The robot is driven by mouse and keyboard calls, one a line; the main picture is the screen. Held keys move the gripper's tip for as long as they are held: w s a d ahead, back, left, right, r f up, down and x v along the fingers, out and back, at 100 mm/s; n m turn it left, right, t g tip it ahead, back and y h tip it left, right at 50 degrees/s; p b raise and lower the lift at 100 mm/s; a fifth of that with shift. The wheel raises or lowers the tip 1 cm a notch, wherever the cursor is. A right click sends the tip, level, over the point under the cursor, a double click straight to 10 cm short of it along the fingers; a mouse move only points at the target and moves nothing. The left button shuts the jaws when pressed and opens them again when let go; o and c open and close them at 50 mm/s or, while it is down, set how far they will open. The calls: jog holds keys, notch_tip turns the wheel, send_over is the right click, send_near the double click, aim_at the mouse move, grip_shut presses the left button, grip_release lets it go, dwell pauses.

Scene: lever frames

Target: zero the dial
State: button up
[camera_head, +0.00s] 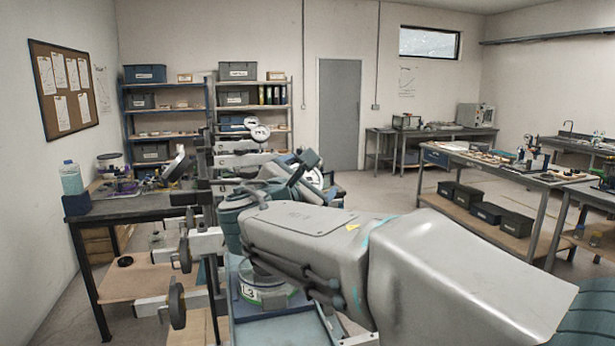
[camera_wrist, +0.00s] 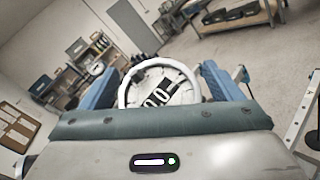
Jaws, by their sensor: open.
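In the wrist view a round dial (camera_wrist: 178,74) with a thick white rim lies between the two blue fingers of my gripper (camera_wrist: 160,72). A black and white plate with zeros shows on its face. The fingers are apart, one on each side of the rim; I cannot tell whether they touch it. The near part of the dial is hidden by my gripper's body. In the head view my arm hides much of the lever frame, and a small round white gauge (camera_head: 260,132) stands up behind it. I cannot tell if it is the same dial.
A dark bench (camera_head: 140,208) with a bottle (camera_head: 71,178) stands at left. Levers with dark round weights (camera_head: 176,302) stick out close in front. Shelves (camera_head: 165,112) line the back wall. Another bench (camera_head: 480,160) stands at right, with open floor before it.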

jog(key=c, duration=1)
jog(key=shift+r+m+g+h+p, duration=0.1)
jog(key=shift+m+g+h+p, duration=0.25)
jog(key=shift+m+g+h, duration=0.4)
jog(key=shift+d+f+m+g+h+p, duration=0.15)
jog(key=shift+m+g+h+p, duration=0.4)
jog(key=shift+m, duration=0.6)
jog(key=shift+s, duration=0.1)
jog(key=o, duration=1)
jog(key=shift+f, duration=0.1)
jog(key=b+v, duration=0.3)
jog(key=v, duration=1.1)
jog(key=shift+r, duration=0.25)
jog(key=shift+d, duration=0.15)
